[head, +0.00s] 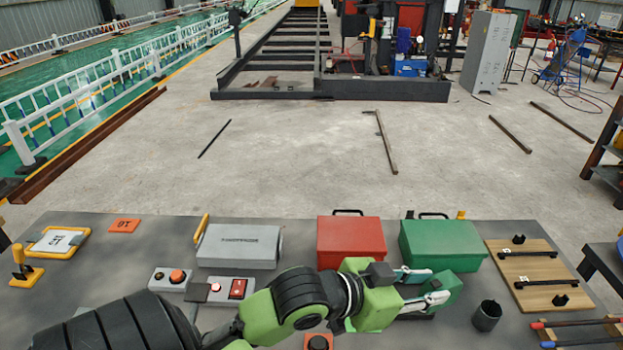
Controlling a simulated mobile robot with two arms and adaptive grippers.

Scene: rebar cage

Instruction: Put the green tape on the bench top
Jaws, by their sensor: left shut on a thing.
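The green tape (448,284) is between the fingers of my left gripper (430,286), just in front of the green box. My left gripper is shut on it, and the fingers and wrist hide part of it. The grey bench top (120,265) spans the lower part of the head view. I cannot tell whether the tape touches the bench or hangs a little above it. My right gripper is not in view.
A red box (350,240) and a green box (440,243) stand behind the gripper. A dark cup (487,316) and a wooden board (540,278) are to its right. A grey case (240,246) and button boxes (232,290) are left. Bare bench shows at left.

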